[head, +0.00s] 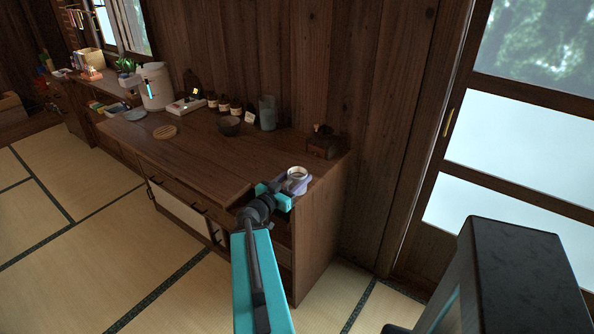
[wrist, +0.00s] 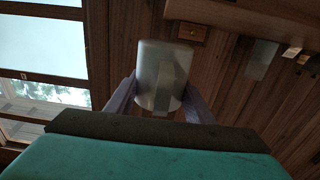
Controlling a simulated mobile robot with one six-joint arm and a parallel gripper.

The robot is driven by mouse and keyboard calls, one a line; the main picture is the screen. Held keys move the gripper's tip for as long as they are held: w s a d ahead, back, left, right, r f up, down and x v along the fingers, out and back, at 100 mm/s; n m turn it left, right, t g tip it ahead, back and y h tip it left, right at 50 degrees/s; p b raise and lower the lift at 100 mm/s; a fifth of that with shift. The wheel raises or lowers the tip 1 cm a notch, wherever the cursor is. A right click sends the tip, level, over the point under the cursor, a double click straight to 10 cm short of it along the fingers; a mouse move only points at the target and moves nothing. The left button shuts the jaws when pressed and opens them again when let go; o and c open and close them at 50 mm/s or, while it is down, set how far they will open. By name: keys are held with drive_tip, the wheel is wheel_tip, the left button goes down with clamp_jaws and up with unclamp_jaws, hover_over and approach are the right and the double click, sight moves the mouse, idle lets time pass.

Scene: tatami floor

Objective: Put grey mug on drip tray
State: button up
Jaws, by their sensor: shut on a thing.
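The grey mug (head: 297,173) is at the right end of the wooden counter, held in my gripper (head: 294,186). In the wrist view the mug (wrist: 150,65) stands between the two fingers of my gripper (wrist: 160,98), which are shut on its sides. A pale vertical strip, which looks like its handle, faces the camera. I cannot tell whether the mug's base touches the counter. I cannot surely pick out the drip tray; a low pale tray-like thing (head: 185,106) lies further left, beside a large white dispenser (head: 155,87).
A wooden box (head: 322,143) stands behind the mug. A round wooden coaster (head: 164,131) lies left. The counter's (head: 215,160) middle front is clear.

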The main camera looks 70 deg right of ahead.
drive_tip(key=shift+s+a+r+p, duration=0.1)
drive_tip(key=shift+a+r+p, duration=0.3)
drive_tip(key=shift+p, duration=1.5)
drive_tip(key=shift+s+a+f+p, duration=0.1)
drive_tip(key=shift+a+f+p, duration=0.25)
drive_tip(key=shift+p, duration=0.45)
drive_tip(key=w+a+r+n+t+b, duration=0.1)
drive_tip(key=w+a+r+n+t, duration=0.2)
drive_tip(key=w+a, duration=1.15)
drive_tip(key=w+a+r+n+t+b, duration=0.15)
drive_tip(key=w+a+t, duration=0.35)
drive_tip(key=w+a, duration=1)
drive_tip(key=w+a+n+t+y, duration=0.1)
drive_tip(key=w+a, duration=0.3)
drive_tip(key=a, duration=0.7)
drive_tip(key=w+a+r+n+t+y, duration=0.1)
drive_tip(key=w+a+n+t, duration=0.2)
drive_tip(key=a, duration=0.9)
drive_tip(key=w+a+r+n+t+y, duration=0.1)
drive_tip(key=w+a+n+t, duration=0.1)
drive_tip(key=a, duration=1)
drive_tip(key=w+t, duration=0.1)
drive_tip(key=w, duration=0.1)
drive_tip(key=shift+w+t+b, duration=0.3)
drive_tip(key=shift+w, duration=0.1)
